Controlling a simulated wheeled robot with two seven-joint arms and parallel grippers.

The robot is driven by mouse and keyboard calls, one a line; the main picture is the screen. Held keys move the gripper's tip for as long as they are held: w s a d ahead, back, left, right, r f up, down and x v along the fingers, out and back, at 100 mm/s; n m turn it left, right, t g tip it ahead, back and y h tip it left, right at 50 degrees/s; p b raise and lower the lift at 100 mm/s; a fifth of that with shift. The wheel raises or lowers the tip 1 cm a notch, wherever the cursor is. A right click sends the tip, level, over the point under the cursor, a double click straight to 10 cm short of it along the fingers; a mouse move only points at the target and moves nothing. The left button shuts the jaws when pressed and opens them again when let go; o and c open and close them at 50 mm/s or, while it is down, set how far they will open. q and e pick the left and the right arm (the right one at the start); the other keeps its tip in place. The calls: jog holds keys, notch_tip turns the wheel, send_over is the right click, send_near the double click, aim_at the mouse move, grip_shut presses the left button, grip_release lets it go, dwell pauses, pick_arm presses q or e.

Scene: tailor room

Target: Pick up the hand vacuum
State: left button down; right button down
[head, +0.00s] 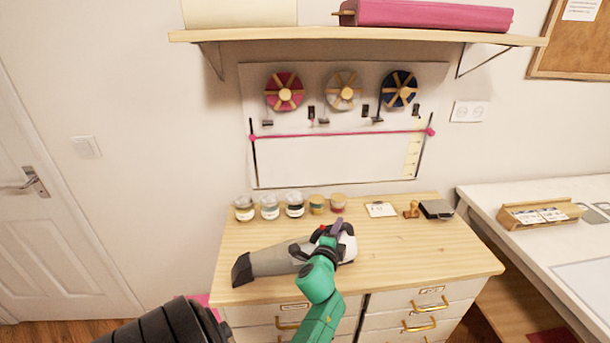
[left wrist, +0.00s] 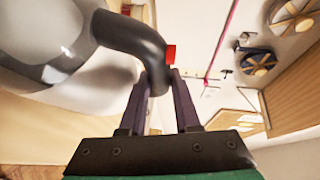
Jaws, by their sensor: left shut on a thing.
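The hand vacuum (head: 275,261) is grey with a dark nozzle at its left end and a white and dark body at its right end. It lies across the wooden cabinet top in the head view. My left gripper (head: 331,237), on a green arm, is at the vacuum's right part, by its handle. In the left wrist view the two purple fingers (left wrist: 170,100) are closed around the end of the dark curved handle (left wrist: 130,38), next to a red button (left wrist: 171,54). I cannot tell whether the vacuum is lifted. My right gripper is not in view.
Several small jars (head: 270,207) stand in a row along the back of the cabinet top (head: 410,260). A white card (head: 381,209), a wooden stamp (head: 411,209) and a dark pad (head: 436,209) lie at the back right. A wall shelf (head: 350,36) hangs above.

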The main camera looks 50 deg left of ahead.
pick_arm(q)
jog(key=shift+f, duration=0.15)
jog(key=shift+a+r, duration=0.1)
jog(key=shift+r, duration=0.15)
jog(key=shift+w+r, duration=0.1)
jog(key=shift+r, duration=0.15)
notch_tip(320, 180, up, 8)
jog(key=p, duration=0.3)
jog(key=shift+a+r, duration=0.1)
jog(key=shift+r, duration=0.05)
notch_tip(320, 180, up, 11)
jog(key=shift+p, duration=0.3)
jog(key=shift+r, duration=0.1)
jog(key=shift+w, duration=0.1)
